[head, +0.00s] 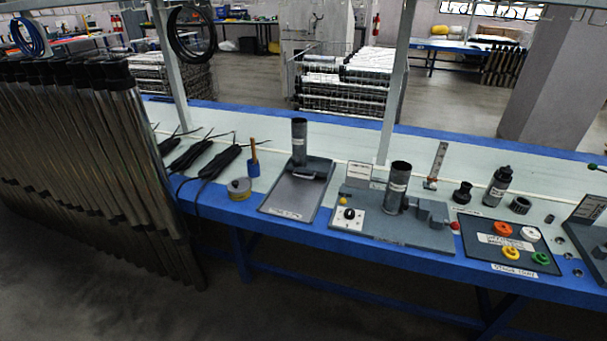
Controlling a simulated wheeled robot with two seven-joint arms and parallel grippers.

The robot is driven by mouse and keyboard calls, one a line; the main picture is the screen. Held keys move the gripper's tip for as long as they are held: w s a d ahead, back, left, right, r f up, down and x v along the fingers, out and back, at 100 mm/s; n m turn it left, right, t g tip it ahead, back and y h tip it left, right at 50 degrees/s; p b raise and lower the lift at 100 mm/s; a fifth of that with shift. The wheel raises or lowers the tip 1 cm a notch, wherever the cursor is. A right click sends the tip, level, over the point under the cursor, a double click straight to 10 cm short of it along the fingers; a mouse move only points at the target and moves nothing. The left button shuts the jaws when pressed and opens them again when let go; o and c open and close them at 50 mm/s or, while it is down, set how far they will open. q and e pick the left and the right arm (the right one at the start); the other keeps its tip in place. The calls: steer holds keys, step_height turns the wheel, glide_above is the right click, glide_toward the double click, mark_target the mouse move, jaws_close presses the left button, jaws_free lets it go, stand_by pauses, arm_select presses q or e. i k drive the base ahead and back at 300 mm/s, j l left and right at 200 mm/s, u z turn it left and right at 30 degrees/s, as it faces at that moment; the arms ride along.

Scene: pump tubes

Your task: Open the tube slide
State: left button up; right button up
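No part labelled as the tube slide can be read, so I cannot tell which it is. A dark upright tube (299,143) stands on a grey plate (283,208) with a small handle-like part beside the tube. To its right, a second dark tube (398,188) stands upright in a grey fixture (378,226) with a black knob on a white panel and a red-tipped part at its right end. A large bank of long metal tubes (85,170) leans at the left. Neither of my grippers is in view.
A long blue-edged workbench (262,226) crosses the view. Dark bundles (217,161) lie at its left, near a grey-and-yellow roll (239,188). A dark mat (505,243) with coloured rings lies at right. Bench uprights (397,85) rise behind. The front floor is clear.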

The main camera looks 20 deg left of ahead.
mark_target(317, 166)
steer(key=i+j, duration=0.25)
steer(key=i, duration=0.2)
steer(key=i+j, duration=0.25)
steer(key=i, duration=0.15)
